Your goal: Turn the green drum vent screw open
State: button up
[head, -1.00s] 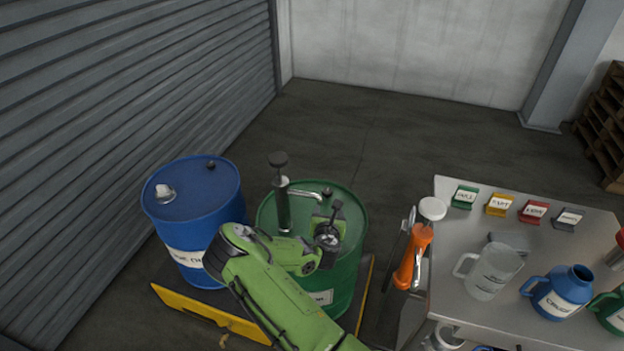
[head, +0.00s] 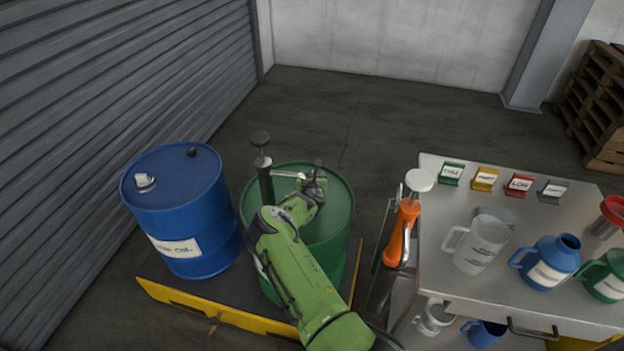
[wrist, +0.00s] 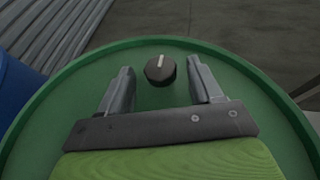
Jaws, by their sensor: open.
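The green drum (head: 335,228) stands on a yellow-edged pallet, with a dark hand pump (head: 265,178) upright in its lid. In the wrist view the vent screw (wrist: 160,70) is a round black knob with a pale line, set in the drum lid (wrist: 75,95) near its far rim. The line points nearly straight up in that view. My gripper (wrist: 161,75) is open, with one finger on each side of the knob and a gap on both sides. In the head view my gripper (head: 314,183) is over the lid and the screw is hidden behind it.
A blue drum (head: 180,215) stands close on the left. The pump's silver spout (head: 288,175) reaches over the lid close to my gripper. On the right is a steel cart (head: 500,270) with jugs and coloured labels, and an orange-handled pump (head: 402,235) at its side.

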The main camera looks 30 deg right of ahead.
jog(key=shift+c, duration=0.5)
jog(key=c, duration=1)
jog(key=shift+o, duration=0.2)
